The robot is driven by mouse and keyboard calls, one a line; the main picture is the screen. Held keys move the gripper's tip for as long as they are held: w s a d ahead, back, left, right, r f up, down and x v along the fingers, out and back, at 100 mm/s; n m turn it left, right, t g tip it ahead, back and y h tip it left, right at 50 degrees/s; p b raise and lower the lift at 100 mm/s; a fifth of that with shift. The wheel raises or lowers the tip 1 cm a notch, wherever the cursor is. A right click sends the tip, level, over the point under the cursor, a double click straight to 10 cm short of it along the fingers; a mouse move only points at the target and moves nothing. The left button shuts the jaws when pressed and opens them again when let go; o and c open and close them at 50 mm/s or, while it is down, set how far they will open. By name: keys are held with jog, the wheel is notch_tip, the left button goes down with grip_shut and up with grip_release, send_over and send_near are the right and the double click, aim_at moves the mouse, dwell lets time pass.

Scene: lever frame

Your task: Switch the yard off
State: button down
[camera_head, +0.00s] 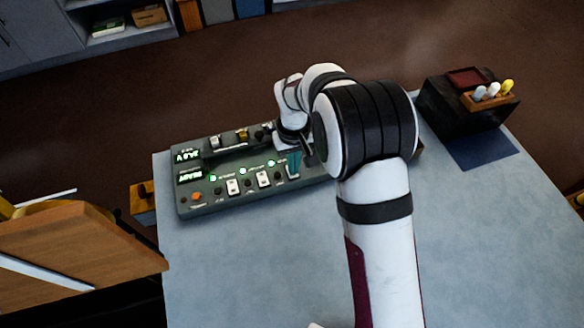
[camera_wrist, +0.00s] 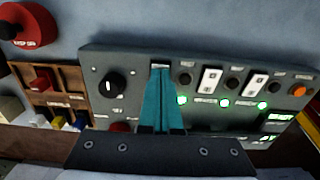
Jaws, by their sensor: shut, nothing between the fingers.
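A dark grey control panel (camera_head: 205,203) lies on the table; it also fills the middle of the wrist view (camera_wrist: 140,62). Two white rocker switches show in the head view, a left one (camera_head: 232,187) and a right one (camera_head: 263,179); the wrist view shows two as well (camera_wrist: 210,80) (camera_wrist: 255,85). Three green lamps are lit beside the switch row. The labels are too small to read, so I cannot tell which switch is the yard's. My gripper (camera_wrist: 161,70) has its teal fingers shut and empty, over the panel between the black knob (camera_wrist: 113,83) and the nearer rocker. The fingers hide what is beneath them.
An orange button (camera_wrist: 298,90) sits at the panel's end. A red button (camera_wrist: 30,25) and a wooden tray (camera_wrist: 50,98) lie beside the panel in the wrist view. A black box (camera_head: 452,115) stands at the table's far right. The table's front is mostly clear.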

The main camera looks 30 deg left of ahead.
jog(key=shift+f, duration=0.5)
jog(key=shift+r, duration=3.55)
jog(key=s+d+r+m, duration=0.3)
jog(key=d+r, duration=0.1)
jog(key=d, duration=0.3)
jog(key=s+d+r+m+y, duration=0.1)
jog(key=s+d+r+m, duration=0.15)
jog(key=d, duration=0.35)
jog(key=s+d+r+m, duration=0.3)
jog(key=d+r, duration=0.2)
jog(key=d, duration=0.2)
jog(key=s+d+m, duration=0.3)
jog(key=s, duration=0.3)
jog(key=s+d+f+m, duration=0.1)
jog(key=s+d+m, duration=0.2)
jog(key=s, duration=0.4)
jog(key=shift+s+f+y, duration=0.2)
jog(key=shift+f+y, duration=0.1)
jog(key=shift+y, duration=0.1)
